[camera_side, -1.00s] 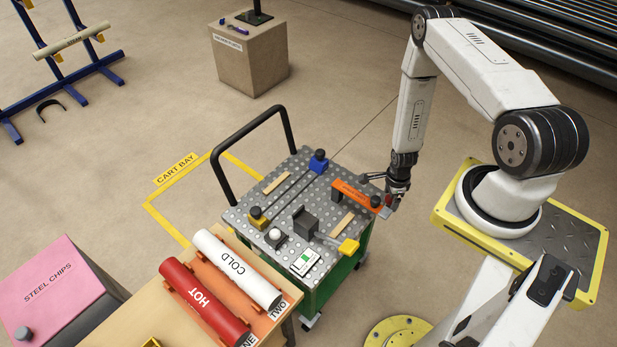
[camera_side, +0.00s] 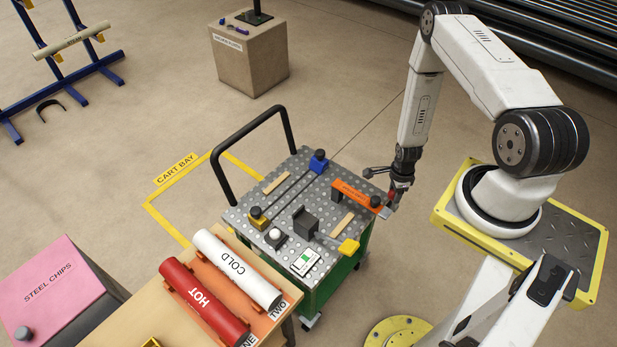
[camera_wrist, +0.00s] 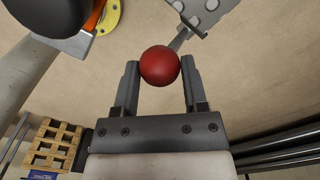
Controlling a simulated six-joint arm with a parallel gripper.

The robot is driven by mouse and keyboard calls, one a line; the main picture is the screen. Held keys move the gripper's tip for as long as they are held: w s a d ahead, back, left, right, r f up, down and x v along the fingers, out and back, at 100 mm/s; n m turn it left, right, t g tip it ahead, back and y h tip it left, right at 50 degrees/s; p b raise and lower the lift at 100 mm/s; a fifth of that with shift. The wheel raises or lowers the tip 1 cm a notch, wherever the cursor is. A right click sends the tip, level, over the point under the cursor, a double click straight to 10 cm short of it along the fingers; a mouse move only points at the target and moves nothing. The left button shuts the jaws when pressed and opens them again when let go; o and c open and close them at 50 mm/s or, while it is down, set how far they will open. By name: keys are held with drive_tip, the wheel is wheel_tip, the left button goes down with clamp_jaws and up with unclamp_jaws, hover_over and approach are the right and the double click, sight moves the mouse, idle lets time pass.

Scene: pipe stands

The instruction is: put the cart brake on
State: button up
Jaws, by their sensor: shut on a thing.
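The cart (camera_side: 318,216) has a perforated grey top, a green body and a black push handle (camera_side: 250,140). A red ball knob (camera_wrist: 160,66) sits at the end of a grey lever (camera_wrist: 181,40), at the cart's right edge. My gripper (camera_side: 393,194) is beside that edge and shut on the knob, with one finger on each side of it in the wrist view. Most of the lever is hidden in the side view.
An orange tool (camera_side: 355,194) lies close to my gripper on the cart top. Blue (camera_side: 318,161) and yellow (camera_side: 258,218) blocks stand on it too. A bench with HOT (camera_side: 203,301) and COLD (camera_side: 237,268) pipes adjoins the front.

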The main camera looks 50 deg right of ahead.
drive_tip(key=shift+w+d+r, duration=0.15)
drive_tip(key=shift+d+r, duration=0.1)
drive_tip(key=shift+d, duration=0.7)
drive_tip(key=o, duration=0.7)
drive_tip(key=shift+o, duration=0.2)
drive_tip(key=shift+r, duration=0.15)
drive_tip(key=shift+r, duration=3.35)
